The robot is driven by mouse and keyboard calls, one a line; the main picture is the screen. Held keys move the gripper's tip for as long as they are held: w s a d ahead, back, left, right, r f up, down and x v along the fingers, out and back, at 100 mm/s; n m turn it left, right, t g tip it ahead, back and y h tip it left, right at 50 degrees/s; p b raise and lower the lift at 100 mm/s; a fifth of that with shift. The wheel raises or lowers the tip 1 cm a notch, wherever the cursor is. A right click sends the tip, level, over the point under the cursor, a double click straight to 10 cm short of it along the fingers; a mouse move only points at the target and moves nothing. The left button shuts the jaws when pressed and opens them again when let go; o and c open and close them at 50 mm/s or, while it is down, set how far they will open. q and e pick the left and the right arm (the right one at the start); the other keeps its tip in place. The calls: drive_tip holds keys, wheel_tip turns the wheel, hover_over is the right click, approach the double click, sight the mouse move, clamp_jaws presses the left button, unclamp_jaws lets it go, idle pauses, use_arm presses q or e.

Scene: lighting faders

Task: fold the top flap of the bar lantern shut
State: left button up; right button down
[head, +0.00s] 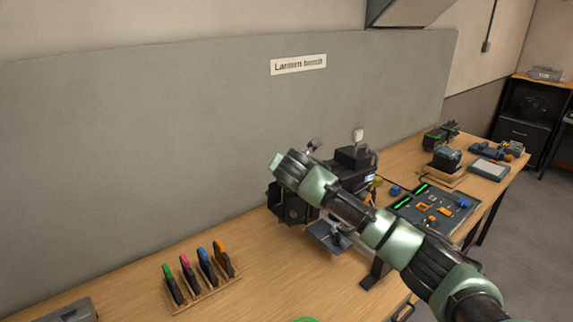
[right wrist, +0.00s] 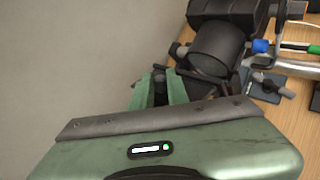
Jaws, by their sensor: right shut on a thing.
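The bar lantern (head: 292,208) is a black lamp on the bench, with dark flaps at its left end. My right arm crosses in front and hides much of it. My right gripper (head: 277,163) is at the lantern's upper left in the head view. In the right wrist view its two green fingers (right wrist: 159,88) are shut on a thin dark piece, which looks like the top flap. The lantern's black round body (right wrist: 217,48) lies just beyond the fingers. The flap's exact angle is hard to tell.
A rack (head: 205,292) with several coloured-tipped pieces stands front left of the lantern. A fader panel (head: 434,212) with green lights lies to its right. A grey partition (head: 150,150) stands behind. The bench between rack and lantern is clear.

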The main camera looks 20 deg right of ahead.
drive_tip(key=shift+w+d+r+m+g+y, duration=0.2)
drive_tip(key=shift+d+r+m+g+y, duration=0.2)
drive_tip(key=shift+d+m+y, duration=0.15)
drive_tip(key=d+m+y, duration=0.1)
drive_tip(key=d+m+g+y, duration=0.1)
drive_tip(key=y, duration=0.1)
drive_tip(key=shift+w+d+r, duration=0.1)
drive_tip(key=shift+w+d, duration=0.05)
drive_tip(key=shift+w, duration=0.25)
drive_tip(key=shift+w+d+f+m+g+y+b, duration=0.2)
drive_tip(key=shift+d+m+g+y+b, duration=0.25)
drive_tip(key=shift+y, duration=0.6)
drive_tip(key=shift+w+d+f+m+g+y+b, duration=0.2)
drive_tip(key=shift+d+m+y, duration=0.4)
drive_tip(key=shift+y, duration=0.4)
drive_tip(key=shift+d, duration=0.1)
drive_tip(key=c, duration=1.4)
unclamp_jaws()
drive_tip(key=shift+d, duration=0.1)
drive_tip(key=shift+o, duration=0.2)
